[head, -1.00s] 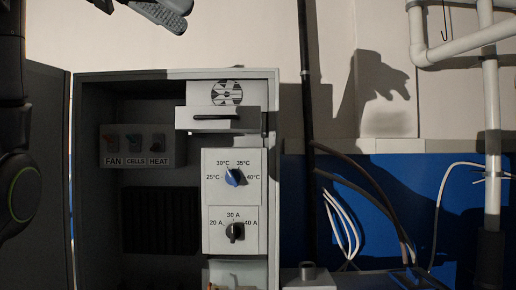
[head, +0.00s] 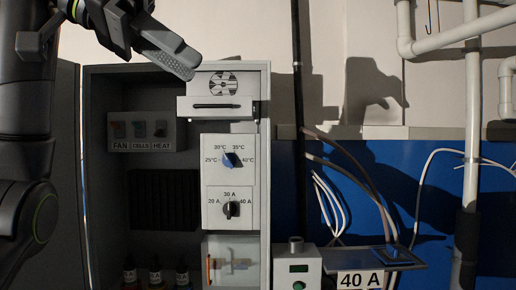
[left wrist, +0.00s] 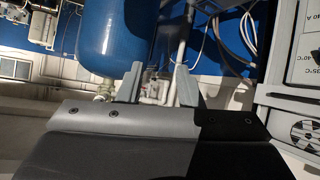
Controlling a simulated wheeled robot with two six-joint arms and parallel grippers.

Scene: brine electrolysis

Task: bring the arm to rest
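My left gripper (head: 188,66) hangs in front of the top edge of the grey cabinet (head: 265,190) in the head view, seen from the side. In the left wrist view its two fingers (left wrist: 158,75) stand apart with nothing held between them. It appears to touch nothing. The dark links of my left arm run down the left edge of the head view. My right gripper is in neither view.
The open cabinet holds FAN, CELLS and HEAT switches (head: 140,133), a blue temperature dial (head: 231,159), a black current dial (head: 231,209) and dark bottles (head: 155,276). A 40 A label (head: 360,280) is at lower right. A blue tank (left wrist: 112,35) shows in the left wrist view.

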